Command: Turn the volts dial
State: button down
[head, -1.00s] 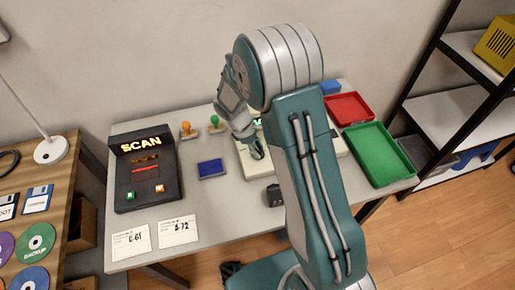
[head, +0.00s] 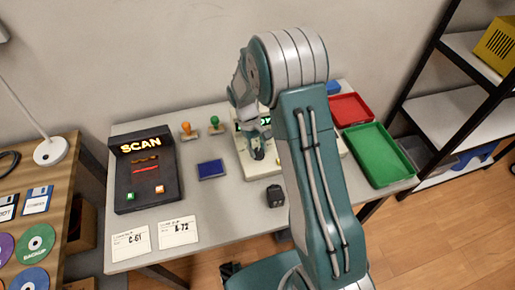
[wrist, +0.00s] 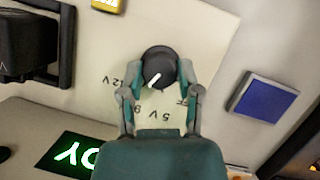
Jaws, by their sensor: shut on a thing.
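The volts dial (wrist: 160,62) is a round black knob with a white pointer line, on a cream panel (wrist: 205,30). The labels 12V, 9, 5V and a partly hidden OFF sit around it, upside down in the wrist view. The pointer aims down-left, between 9 and 12V. My gripper (wrist: 159,78) has one finger on each side of the knob and is shut on it. In the head view my gripper (head: 257,151) is down at the cream device (head: 240,155); the dial is hidden there.
A lit green display (wrist: 70,153) is on the device. A blue pad (head: 211,169) and a small black block (head: 275,195) lie near it. The SCAN box (head: 128,182) stands left; red (head: 350,108) and green (head: 380,153) trays lie right.

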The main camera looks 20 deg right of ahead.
jog(key=shift+w+r, duration=0.1)
jog(key=shift+w, duration=0.1)
dwell(0.3)
jog(key=shift+c, duration=1.5)
grip_release()
jog(key=shift+a, duration=0.1)
jog(key=shift+s, duration=0.1)
jog(key=v, duration=1.2)
